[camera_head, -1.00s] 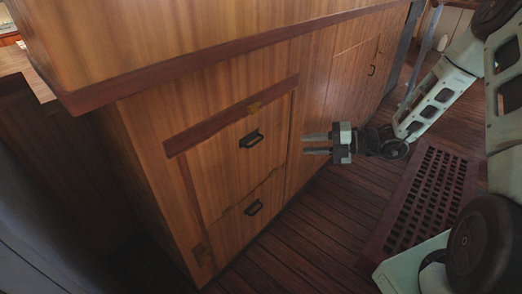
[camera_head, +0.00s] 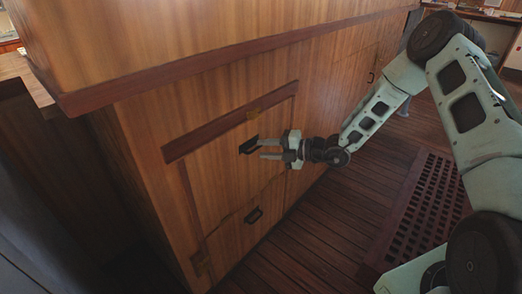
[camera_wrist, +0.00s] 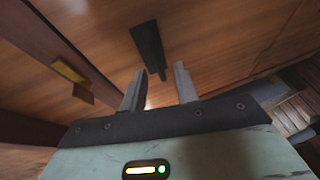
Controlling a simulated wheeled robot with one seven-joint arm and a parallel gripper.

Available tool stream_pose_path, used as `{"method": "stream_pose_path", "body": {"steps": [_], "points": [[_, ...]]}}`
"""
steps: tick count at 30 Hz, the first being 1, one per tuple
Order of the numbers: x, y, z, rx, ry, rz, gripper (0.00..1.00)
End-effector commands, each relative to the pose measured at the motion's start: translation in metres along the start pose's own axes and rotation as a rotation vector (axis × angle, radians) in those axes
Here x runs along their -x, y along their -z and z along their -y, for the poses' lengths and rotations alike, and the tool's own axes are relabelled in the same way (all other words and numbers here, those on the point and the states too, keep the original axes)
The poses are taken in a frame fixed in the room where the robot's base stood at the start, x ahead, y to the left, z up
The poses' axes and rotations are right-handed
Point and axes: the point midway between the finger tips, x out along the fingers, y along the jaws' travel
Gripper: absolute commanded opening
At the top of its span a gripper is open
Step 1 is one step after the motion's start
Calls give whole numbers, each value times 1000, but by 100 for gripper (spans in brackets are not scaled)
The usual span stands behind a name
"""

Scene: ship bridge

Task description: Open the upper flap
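The upper flap (camera_head: 215,171) is a wooden panel in the cabinet front, closed flush, with a dark handle (camera_head: 249,145) near its top.
The counter's dark red edge (camera_head: 200,68) overhangs the cabinet front. A grating (camera_head: 425,205) lies in the plank floor at right. The floor before the cabinet is clear.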

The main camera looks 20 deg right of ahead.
Motion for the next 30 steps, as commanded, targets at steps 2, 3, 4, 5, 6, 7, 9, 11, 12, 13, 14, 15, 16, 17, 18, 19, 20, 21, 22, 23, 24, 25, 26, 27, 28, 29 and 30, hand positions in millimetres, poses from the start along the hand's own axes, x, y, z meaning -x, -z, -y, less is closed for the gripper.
{"method": "stream_pose_path", "body": {"steps": [2,3,4,5,6,7,9,11,12,13,14,15,16,17,18,19,20,21,22,23,24,25,26,27,28,29,30], "points": [[-10,0,0,1,0,-1,30],[-14,0,0,1,0,-1,30],[-16,0,0,1,0,-1,30],[-18,0,0,1,0,-1,30],[-20,0,0,0,0,0,30],[-21,0,0,0,0,0,30],[-22,0,0,0,0,1,30],[-22,0,0,0,0,1,30],[-22,0,0,0,0,1,30],[-22,0,0,0,0,1,30],[-22,0,0,0,0,1,30],[-22,0,0,0,0,1,30],[-22,0,0,0,0,1,30],[-22,0,0,0,0,1,22],[-22,0,0,0,0,1,11],[-22,0,0,0,0,1,3],[-22,0,0,0,0,1,0],[-22,0,0,0,0,1,0],[-22,0,0,0,0,1,0],[-22,0,0,0,1,1,0],[-22,0,0,0,0,1,0],[-21,0,1,0,-1,1,0],[-20,0,2,1,-5,0,0],[-17,2,4,4,-14,0,0],[-14,3,7,7,-26,-1,0],[-10,4,9,13,-40,0,0],[-4,6,13,20,-65,1,0]]}}
